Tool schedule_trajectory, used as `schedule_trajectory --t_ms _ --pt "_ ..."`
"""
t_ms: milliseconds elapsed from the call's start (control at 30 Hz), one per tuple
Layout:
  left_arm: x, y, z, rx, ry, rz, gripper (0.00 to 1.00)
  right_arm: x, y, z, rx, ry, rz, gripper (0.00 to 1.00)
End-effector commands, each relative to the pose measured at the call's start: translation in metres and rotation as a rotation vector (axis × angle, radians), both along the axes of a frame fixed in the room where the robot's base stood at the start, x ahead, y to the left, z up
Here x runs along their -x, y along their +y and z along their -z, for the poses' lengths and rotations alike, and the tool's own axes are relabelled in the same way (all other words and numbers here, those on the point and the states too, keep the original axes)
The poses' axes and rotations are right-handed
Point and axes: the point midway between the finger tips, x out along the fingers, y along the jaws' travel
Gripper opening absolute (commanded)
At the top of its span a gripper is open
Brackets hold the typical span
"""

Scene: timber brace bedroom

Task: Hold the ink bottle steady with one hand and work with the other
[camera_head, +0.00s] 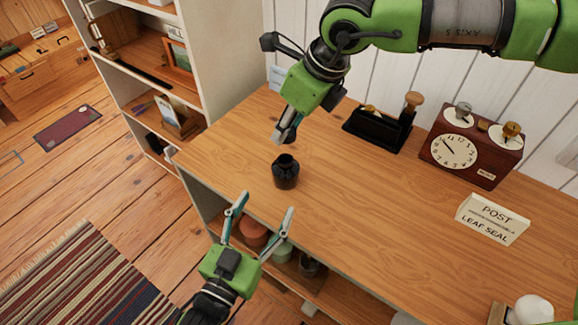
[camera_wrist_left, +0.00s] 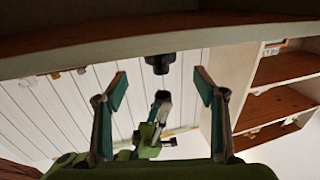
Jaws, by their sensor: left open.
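The ink bottle (camera_head: 286,172) is a small black bottle with an open-looking neck, standing upright near the front edge of the wooden desktop (camera_head: 360,215). It also shows dark in the left wrist view (camera_wrist_left: 160,63), between the spread fingers but beyond them. My left gripper (camera_head: 265,203) is open and empty in front of the desk edge, its fingers pointing toward the bottle without touching it. My right gripper (camera_head: 285,133) comes from above, pointing down just behind the bottle and apart from it. It is seen side-on, so its finger gap is unclear.
Behind stand a black holder (camera_head: 378,129) with a wooden-handled tool, and a clock box (camera_head: 470,148). A sign (camera_head: 492,218) stands at right. An open shelf below the desktop holds several jars (camera_head: 280,250). A bookcase (camera_head: 220,50) stands at left. The desktop around the bottle is clear.

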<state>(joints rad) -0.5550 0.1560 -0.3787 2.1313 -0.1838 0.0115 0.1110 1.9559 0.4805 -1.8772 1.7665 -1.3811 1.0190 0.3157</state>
Motion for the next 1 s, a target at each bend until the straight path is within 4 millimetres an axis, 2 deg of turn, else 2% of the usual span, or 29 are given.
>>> schedule_trajectory --t_ms 367,567,800,1000 --pt "-0.006 -0.003 0.001 0.0 0.001 -0.001 0.64 0.0 0.0 0.0 0.0 0.0 -0.001 0.22" --pt "-0.033 -0.014 0.0 0.001 -0.002 0.0 0.64 0.0 0.0 0.0 0.0 0.0 -0.001 0.22" --pt "-0.074 -0.032 0.0 0.001 -0.001 0.0 0.64 0.0 0.0 0.0 0.0 0.0 -0.002 0.22" --pt "-0.099 -0.043 0.0 0.001 0.0 0.0 0.64 0.0 0.0 0.0 0.0 0.0 -0.002 0.22"
